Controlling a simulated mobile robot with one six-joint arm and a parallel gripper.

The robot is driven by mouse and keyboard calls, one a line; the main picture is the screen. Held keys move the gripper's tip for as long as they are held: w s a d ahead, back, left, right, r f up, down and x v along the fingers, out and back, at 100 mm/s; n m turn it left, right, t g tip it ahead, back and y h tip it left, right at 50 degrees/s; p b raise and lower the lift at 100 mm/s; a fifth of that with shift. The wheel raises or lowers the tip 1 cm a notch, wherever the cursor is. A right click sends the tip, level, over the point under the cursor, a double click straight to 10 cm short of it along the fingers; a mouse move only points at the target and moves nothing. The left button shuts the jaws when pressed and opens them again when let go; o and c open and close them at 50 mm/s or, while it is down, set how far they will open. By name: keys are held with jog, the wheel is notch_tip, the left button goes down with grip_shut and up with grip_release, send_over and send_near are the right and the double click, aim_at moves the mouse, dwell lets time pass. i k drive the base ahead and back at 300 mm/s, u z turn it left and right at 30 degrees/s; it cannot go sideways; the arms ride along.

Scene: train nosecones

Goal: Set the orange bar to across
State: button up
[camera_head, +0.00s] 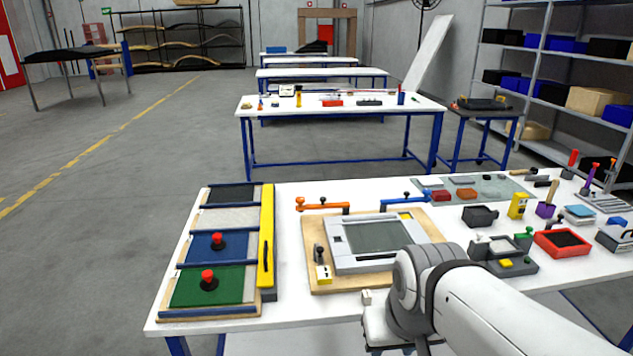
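The orange bar (322,206) is at the back of the near white table, behind the left part of a wooden board. It runs roughly left to right in the picture, nearly level, with a small upright knob at its left end and a darker base under its right end. A similar blue bar (397,202) lies to its right, with a gap between them. My arm comes in from the lower right, and its bent joint is in front of the board's lower right corner, well short of the orange bar. My gripper's fingers cannot be made out.
The wooden board (312,264) carries a grey frame (345,260) with a screen-like panel. Left of it stands a rack with a yellow bar (267,235) and coloured panels. Small tools and a red tray (562,243) crowd the right side. Bare tabletop (290,236) lies between rack and board.

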aim_at(322, 204)
jog(key=i, duration=1.1)
jog(key=u, duration=0.05)
